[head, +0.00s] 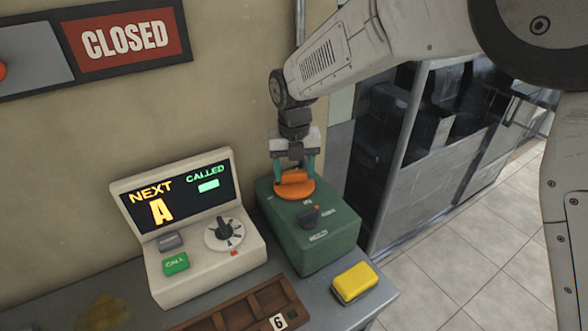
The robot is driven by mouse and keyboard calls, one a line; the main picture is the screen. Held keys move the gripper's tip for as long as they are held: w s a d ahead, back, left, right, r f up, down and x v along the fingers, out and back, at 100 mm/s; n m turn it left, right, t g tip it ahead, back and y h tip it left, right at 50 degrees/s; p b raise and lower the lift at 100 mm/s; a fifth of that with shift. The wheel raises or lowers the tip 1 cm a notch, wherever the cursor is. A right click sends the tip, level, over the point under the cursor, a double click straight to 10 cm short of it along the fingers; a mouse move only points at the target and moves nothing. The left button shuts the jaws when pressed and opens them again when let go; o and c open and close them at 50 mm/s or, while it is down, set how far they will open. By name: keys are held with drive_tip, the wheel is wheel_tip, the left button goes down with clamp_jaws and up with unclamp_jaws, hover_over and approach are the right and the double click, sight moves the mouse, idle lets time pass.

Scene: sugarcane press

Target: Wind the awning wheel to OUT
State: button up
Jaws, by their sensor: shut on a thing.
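An orange wheel (291,192) with a raised orange grip lies flat on top of a green box (330,245); it looks to be the awning wheel. My gripper (294,177) points down over it from above, with its teal fingers shut on either side of the raised grip. Small pale labels surround the wheel on the box top, but they are too small to read. A dark knob (309,217) with a red mark sits in front of the wheel on the same box.
A cream console (205,275) with a lit display, buttons and a dial stands left of the green box. A yellow block (354,283) lies in front right, near the counter edge. A brown wooden tray (240,310) is in front. A CLOSED sign (125,37) hangs on the wall.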

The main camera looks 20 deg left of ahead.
sight(295, 173)
drive_tip(key=shift+w+r, duration=0.1)
drive_tip(key=o, duration=1)
drive_tip(key=shift+r, duration=3.85)
